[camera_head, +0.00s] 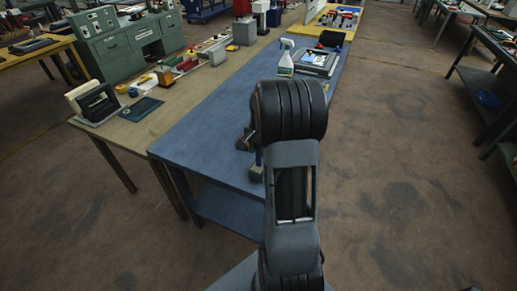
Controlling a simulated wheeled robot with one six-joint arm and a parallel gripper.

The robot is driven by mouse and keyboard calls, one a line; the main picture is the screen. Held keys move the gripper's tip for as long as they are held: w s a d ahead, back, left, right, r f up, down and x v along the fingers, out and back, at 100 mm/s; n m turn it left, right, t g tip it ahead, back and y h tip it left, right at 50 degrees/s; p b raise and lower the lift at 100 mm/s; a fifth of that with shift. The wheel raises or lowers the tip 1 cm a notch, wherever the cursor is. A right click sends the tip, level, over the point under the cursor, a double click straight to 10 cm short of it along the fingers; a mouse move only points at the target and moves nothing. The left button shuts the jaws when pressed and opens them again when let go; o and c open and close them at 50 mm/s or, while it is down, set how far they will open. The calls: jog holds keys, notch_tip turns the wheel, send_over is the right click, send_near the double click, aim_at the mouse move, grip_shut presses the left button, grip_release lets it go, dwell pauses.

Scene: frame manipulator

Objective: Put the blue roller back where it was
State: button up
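My arm stretches up the middle of the view over the blue table (205,130). A dark part of my gripper (245,138) shows just left of the arm, low over the table; the fingertips are not clear.
A white spray bottle (285,58) and a grey case (316,62) stand toward the table's far end. A brown table (130,130) with a black tablet (141,110) and several tools adjoins on the left. The blue table's near left part is clear. Open floor lies right.

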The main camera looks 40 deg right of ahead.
jog(key=o, duration=0.4)
jog(key=shift+o, duration=0.2)
jog(key=shift+r, duration=0.1)
jog(key=r, duration=0.3)
jog(key=d+r, duration=0.1)
jog(key=r, duration=0.7)
jog(key=shift+w+d, duration=0.15)
jog(key=shift+w, duration=0.1)
jog(key=shift+r, duration=0.3)
jog(key=s+a+n+t, duration=0.1)
jog(key=s+a+n, duration=0.3)
jog(key=a, duration=0.3)
jog(key=s+a+n+t, duration=0.2)
jog(key=s+a+n, duration=0.2)
jog(key=a, duration=0.3)
jog(key=s+a+n+t+h, duration=0.1)
jog(key=s+a+n+t, duration=0.1)
jog(key=s+a+n, duration=0.2)
jog(key=shift+s+a+f+b, duration=0.2)
jog(key=shift+s+a+b, duration=0.15)
jog(key=shift+a, duration=1.45)
